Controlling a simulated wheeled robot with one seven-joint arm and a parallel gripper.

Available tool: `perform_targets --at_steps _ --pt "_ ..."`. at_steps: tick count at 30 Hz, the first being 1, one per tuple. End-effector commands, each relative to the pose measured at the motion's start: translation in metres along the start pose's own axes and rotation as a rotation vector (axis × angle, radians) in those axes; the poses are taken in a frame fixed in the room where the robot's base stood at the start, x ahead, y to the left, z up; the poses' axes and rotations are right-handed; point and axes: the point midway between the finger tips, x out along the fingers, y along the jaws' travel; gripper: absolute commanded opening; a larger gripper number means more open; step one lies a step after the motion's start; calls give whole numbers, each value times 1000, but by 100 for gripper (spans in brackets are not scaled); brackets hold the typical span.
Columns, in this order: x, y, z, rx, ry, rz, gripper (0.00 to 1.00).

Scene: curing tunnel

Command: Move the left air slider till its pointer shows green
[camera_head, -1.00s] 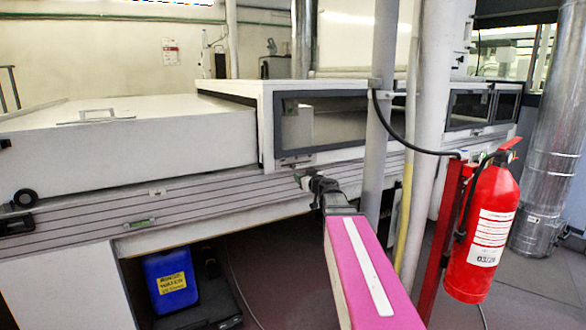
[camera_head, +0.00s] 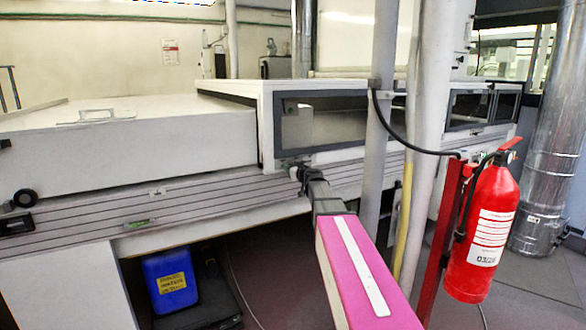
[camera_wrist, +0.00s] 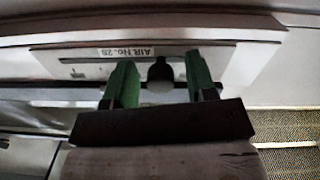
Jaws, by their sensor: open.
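The air slider's dark round knob (camera_wrist: 160,71) stands out from a pale plate labelled "AIR No." (camera_wrist: 80,66), which appears upside down in the wrist view. My gripper (camera_wrist: 158,84) is open, with one green finger on each side of the knob. I cannot tell whether either finger touches it. In the head view my gripper (camera_head: 296,167) is at the machine's front edge, below the window's left corner, and hides the knob. I cannot make out the slider's pointer or any green zone.
A striped rail (camera_head: 210,200) runs along the machine front. A grey post (camera_head: 379,130) and a pale pipe (camera_head: 433,130) stand right of my arm. A red fire extinguisher (camera_head: 483,240) stands further right. A blue canister (camera_head: 171,279) is under the machine.

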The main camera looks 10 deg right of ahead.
Motion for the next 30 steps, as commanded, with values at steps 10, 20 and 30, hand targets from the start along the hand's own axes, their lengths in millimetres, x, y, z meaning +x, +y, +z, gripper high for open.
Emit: perform_targets --at_steps 10,20,30 --pt "1 0 0 0 0 0 19" --pt "2 11 2 0 0 1 0" --pt "2 34 6 0 0 0 0"
